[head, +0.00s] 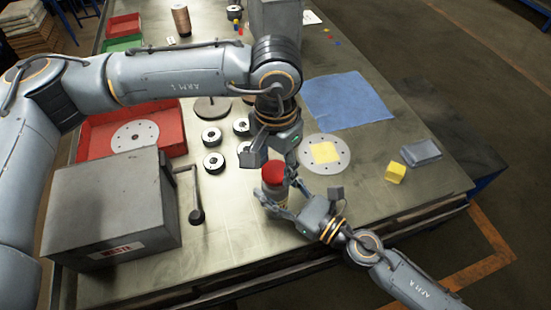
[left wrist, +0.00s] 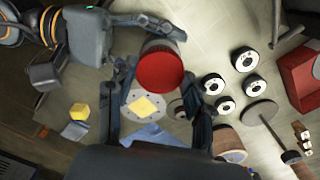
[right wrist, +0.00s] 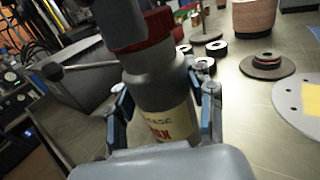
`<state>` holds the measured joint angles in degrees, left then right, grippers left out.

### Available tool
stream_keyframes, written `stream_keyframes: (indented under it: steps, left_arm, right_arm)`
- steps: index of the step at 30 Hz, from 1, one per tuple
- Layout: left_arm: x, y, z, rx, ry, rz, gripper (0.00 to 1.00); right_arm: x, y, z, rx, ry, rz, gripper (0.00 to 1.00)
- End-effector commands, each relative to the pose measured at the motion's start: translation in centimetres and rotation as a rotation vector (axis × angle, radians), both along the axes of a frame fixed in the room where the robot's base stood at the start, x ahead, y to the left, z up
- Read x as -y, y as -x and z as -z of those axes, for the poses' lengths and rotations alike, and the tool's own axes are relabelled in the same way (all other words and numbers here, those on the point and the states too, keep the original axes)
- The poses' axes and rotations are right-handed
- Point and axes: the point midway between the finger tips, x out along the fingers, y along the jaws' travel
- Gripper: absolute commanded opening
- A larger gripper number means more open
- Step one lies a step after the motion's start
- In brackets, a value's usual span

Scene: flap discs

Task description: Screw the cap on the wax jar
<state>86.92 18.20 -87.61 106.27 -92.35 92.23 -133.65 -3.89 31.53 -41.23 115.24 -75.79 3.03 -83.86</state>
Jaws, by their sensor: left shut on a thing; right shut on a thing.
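The wax jar (head: 272,190) stands upright near the front edge of the table, a grey jar with a pale label that also shows in the right wrist view (right wrist: 160,85). My right gripper (head: 281,198) is shut around its body. The red cap (head: 274,173) is at the jar's top; it also shows in the right wrist view (right wrist: 138,30) and the left wrist view (left wrist: 161,69). My left gripper (head: 276,164) comes from above and is shut on the cap. The threads are hidden, so I cannot tell how tight the cap sits.
A grey box with a crank (head: 115,205) stands at left, beside a red bin (head: 168,120). Several small black discs (head: 212,137) lie behind the jar. A round plate with a yellow pad (head: 312,167), a blue cloth (head: 347,98), a yellow block (head: 395,172) and a grey block (head: 421,152) lie right.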

Motion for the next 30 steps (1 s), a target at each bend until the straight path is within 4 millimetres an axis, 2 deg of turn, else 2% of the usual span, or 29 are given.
stream_keyframes:
  steps: [15,30]
  left_arm:
    - [0.0,0.0,0.0,0.001,0.001,0.000,0.39]
    - [0.0,0.0,1.0,0.000,0.001,-0.001,0.39]
  right_arm:
    - [0.0,0.0,0.0,0.001,-0.001,0.000,0.00]
    - [0.0,0.0,-0.1,0.001,-0.001,0.000,0.00]
